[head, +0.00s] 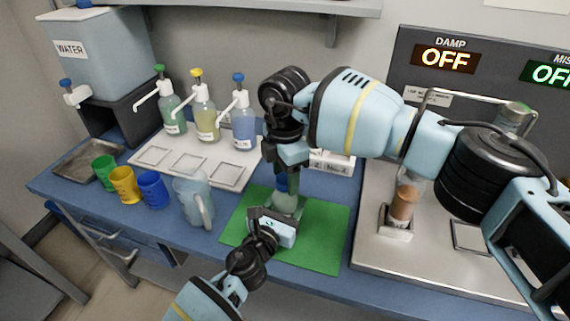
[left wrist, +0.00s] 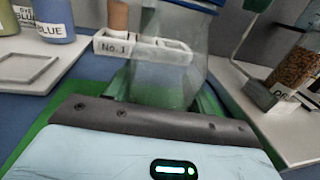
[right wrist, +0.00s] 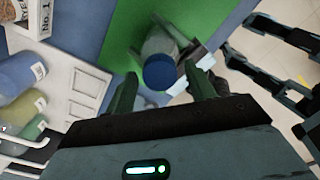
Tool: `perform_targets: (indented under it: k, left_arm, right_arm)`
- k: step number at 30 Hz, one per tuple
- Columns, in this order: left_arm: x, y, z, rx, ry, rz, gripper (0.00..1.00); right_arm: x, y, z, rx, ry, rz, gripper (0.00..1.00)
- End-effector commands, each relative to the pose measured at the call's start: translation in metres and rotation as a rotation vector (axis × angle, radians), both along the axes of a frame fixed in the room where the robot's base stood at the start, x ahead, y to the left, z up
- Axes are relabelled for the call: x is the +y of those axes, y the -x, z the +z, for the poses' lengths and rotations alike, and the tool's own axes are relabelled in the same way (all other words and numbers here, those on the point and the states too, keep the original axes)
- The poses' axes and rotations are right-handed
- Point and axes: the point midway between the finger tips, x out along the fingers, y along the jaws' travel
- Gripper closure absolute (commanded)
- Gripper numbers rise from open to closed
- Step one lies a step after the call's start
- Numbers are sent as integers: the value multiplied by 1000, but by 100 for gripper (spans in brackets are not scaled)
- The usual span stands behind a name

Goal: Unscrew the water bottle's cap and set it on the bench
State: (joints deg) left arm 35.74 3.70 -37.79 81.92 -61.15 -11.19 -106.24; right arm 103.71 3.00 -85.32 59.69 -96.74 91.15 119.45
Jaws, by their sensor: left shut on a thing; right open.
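The water bottle, a clear bottle (head: 287,204) with a blue cap (head: 281,183), stands upright on the green mat (head: 318,250). My left gripper (head: 277,222) is shut on the bottle's body from the front; the body (left wrist: 165,72) fills the middle of the left wrist view. My right gripper (head: 288,178) is above the bottle, pointing down, and partly hides it in the head view. In the right wrist view its open fingers lie on either side of the blue cap (right wrist: 159,72). I cannot tell whether they are level with the cap.
A clear pitcher (head: 194,198) stands left of the mat. Dye bottles (head: 205,112) stand on a white tray (head: 228,174) behind it. Coloured cups (head: 152,190) are at the left. A machine base (head: 430,262) with an orange-brown container (head: 405,203) is right. The front part of the mat is clear.

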Motion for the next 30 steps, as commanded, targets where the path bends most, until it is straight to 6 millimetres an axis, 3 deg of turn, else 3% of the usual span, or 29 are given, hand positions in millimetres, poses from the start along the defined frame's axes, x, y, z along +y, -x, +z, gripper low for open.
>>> perform_targets:
  k: [8,19,30]
  left_arm:
    - [0,0,0,1,0,0,100]
    - [0,0,0,1,0,0,100]
    - [0,0,0,0,-1,0,100]
  right_arm:
    - [0,0,-1,0,0,1,46]
    - [0,0,-1,0,0,1,94]
    - [0,0,-1,-1,0,4,97]
